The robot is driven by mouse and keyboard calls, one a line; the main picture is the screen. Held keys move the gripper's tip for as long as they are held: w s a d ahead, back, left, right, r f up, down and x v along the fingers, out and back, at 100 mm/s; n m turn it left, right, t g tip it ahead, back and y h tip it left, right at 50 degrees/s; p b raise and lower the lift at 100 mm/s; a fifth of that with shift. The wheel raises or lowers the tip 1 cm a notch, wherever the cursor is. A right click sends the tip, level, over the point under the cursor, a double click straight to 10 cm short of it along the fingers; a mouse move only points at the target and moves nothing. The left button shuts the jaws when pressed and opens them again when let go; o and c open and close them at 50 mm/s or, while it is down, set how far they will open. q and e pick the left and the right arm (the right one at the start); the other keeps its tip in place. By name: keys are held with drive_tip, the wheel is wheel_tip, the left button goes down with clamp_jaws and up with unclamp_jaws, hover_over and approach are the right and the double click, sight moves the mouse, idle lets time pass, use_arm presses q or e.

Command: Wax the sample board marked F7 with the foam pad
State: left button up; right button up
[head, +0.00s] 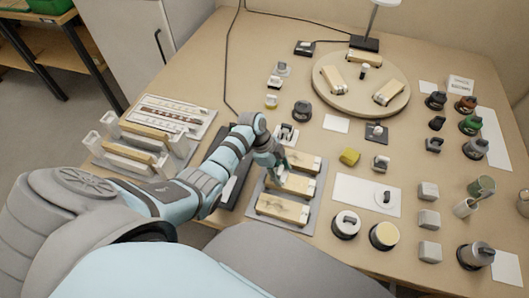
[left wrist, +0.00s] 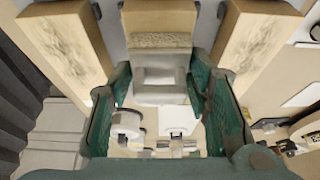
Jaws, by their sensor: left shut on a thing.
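Three pale wooden sample boards lie on a grey tray (head: 312,222) in front of me: a far board (head: 306,161), a middle board (head: 304,187) and a near board (head: 282,209). I cannot read any F7 mark on them. My left gripper (head: 279,172) is over the left part of the middle board. In the left wrist view the green fingers (left wrist: 162,100) are shut around a pale grey block with a rough edge, seemingly the foam pad (left wrist: 160,72). The middle board (left wrist: 160,15) shows beyond it, with a board on either side. I cannot tell whether the pad touches the board.
A round turntable (head: 361,105) with several small blocks stands at the back. Tins such as a pale-topped one (head: 384,236), a yellow sponge (head: 349,157) and a white sheet (head: 350,193) lie to the right. A rack of boards (head: 147,141) is at the left.

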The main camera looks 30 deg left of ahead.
sight(268, 174)
use_arm(q)
drive_tip(key=shift+s+a, duration=0.2)
drive_tip(key=shift+a, duration=0.75)
drive_tip(key=shift+s+a, duration=0.2)
drive_tip(key=shift+a, duration=0.75)
drive_tip(key=shift+a+r, duration=0.1)
drive_tip(key=shift+a, duration=0.2)
wheel_tip(268, 174, up, 4)
drive_tip(key=shift+s+f+p, duration=0.15)
drive_tip(key=shift+f+p, duration=0.05)
drive_tip(key=shift+p, duration=1.05)
wheel_tip(268, 174, up, 5)
drive_tip(key=p, duration=0.4)
drive_tip(key=shift+f+p, duration=0.2)
drive_tip(key=shift+p, duration=0.2)
drive_tip(key=shift+f, duration=0.1)
